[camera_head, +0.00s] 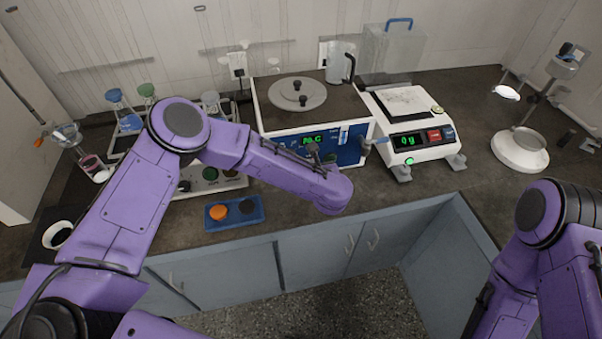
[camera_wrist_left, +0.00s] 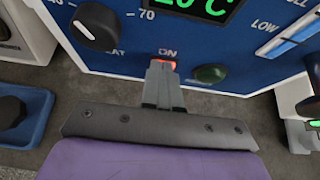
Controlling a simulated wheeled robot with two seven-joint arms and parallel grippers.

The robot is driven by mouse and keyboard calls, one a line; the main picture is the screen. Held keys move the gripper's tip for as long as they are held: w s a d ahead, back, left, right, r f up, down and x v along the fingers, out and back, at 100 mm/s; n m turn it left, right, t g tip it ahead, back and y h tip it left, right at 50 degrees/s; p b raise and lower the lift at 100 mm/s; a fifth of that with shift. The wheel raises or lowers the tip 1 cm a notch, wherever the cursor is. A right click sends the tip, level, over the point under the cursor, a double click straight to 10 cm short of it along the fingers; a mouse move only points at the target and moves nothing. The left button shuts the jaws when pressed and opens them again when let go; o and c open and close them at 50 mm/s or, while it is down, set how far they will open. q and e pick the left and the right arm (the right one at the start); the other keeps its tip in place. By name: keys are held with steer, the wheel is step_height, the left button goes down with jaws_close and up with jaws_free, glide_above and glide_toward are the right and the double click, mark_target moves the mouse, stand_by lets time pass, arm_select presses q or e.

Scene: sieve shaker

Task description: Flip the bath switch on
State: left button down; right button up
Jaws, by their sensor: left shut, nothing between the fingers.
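The water bath (camera_head: 349,153) stands at the back middle of the bench, with a blue front panel and a green display. In the left wrist view, the panel (camera_wrist_left: 130,54) shows a black knob (camera_wrist_left: 97,26), a green button (camera_wrist_left: 210,73) and a switch (camera_wrist_left: 166,58) under the word ON. The switch glows orange-red. My left gripper (camera_wrist_left: 162,68) is shut and empty, its fingertips right at the switch and covering part of it. I cannot tell whether they touch it. In the head view my left arm hides the panel's lower part. My right gripper is not seen.
A scale (camera_head: 405,122) reading 0 g stands close to the bath's right. A blue tray (camera_head: 232,222) with an orange and a dark knob-like piece lies in front, at the left. Flasks (camera_head: 127,121) stand back left, a white-based stand (camera_head: 520,152) at right.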

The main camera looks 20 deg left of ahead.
arm_select(q)
steer(key=shift+d+r+p, duration=0.2)
steer(key=shift+r+p, duration=0.15)
steer(key=shift+r, duration=0.4)
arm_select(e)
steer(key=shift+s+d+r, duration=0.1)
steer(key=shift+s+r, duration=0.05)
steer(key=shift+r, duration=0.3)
arm_select(q)
steer(key=shift+d, duration=0.1)
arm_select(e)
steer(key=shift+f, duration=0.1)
arm_select(q)
steer(key=b+v, duration=0.4)
steer(key=v, duration=0.9)
steer(key=shift+s, duration=0.25)
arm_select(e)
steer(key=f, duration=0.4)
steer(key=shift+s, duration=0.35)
arm_select(q)
steer(key=shift+w+f, duration=0.1)
steer(key=shift+f, duration=0.1)
